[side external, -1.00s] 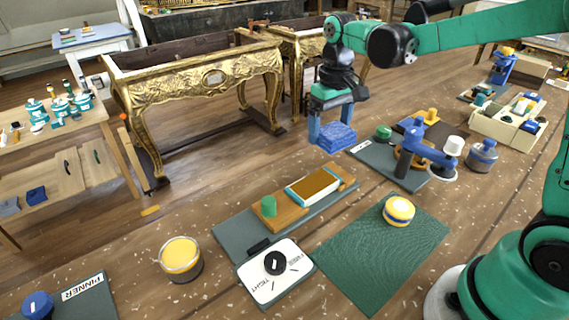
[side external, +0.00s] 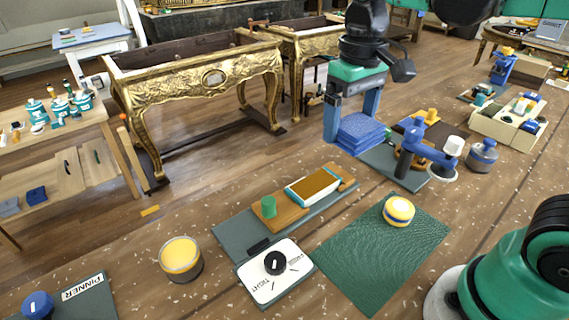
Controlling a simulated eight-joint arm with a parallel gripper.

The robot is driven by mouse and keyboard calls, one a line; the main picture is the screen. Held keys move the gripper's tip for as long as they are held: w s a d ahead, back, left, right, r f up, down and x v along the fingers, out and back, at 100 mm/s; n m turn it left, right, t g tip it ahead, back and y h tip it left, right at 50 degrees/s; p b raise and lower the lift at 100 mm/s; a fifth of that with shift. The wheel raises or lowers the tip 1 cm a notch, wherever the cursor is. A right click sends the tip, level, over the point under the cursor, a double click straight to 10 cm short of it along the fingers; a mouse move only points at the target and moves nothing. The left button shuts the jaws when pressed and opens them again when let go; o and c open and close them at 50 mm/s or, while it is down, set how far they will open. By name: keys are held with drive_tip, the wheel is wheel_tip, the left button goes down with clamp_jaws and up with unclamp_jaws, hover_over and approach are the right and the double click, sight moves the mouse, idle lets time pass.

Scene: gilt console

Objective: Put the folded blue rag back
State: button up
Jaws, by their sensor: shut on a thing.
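The folded blue rag (side external: 360,135) is a thick, layered blue square. My gripper (side external: 350,122) points down with one blue finger at the rag's left edge and the other behind its right side. It is shut on the rag and holds it in the air. In the picture the rag overlaps the back left part of a dark mat (side external: 379,158); the gap beneath it cannot be judged. The rag hides the mat's label.
A blue clamp-like device (side external: 430,152) and a grey-blue pot (side external: 483,155) stand to the right. A wooden board with a green knob (side external: 269,206) lies in front. A yellow-topped round tin (side external: 399,211) sits on the green mat (side external: 375,262), which is otherwise bare.

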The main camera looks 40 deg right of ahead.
wheel_tip(320, 180, up, 2)
hover_over(355, 248)
wheel_tip(355, 248, down, 20)
drive_tip(key=shift+r, duration=0.1)
idle(0.8)
drive_tip(key=o, duration=1)
drive_tip(key=shift+o, duration=0.2)
drive_tip(key=shift+r, duration=0.1)
drive_tip(key=shift+r, duration=5.75)
drive_tip(key=w+d+r+t, duration=0.1)
drive_tip(key=w+d+t, duration=0.2)
drive_tip(key=w+t, duration=0.3)
drive_tip(key=shift+t, duration=0.6)
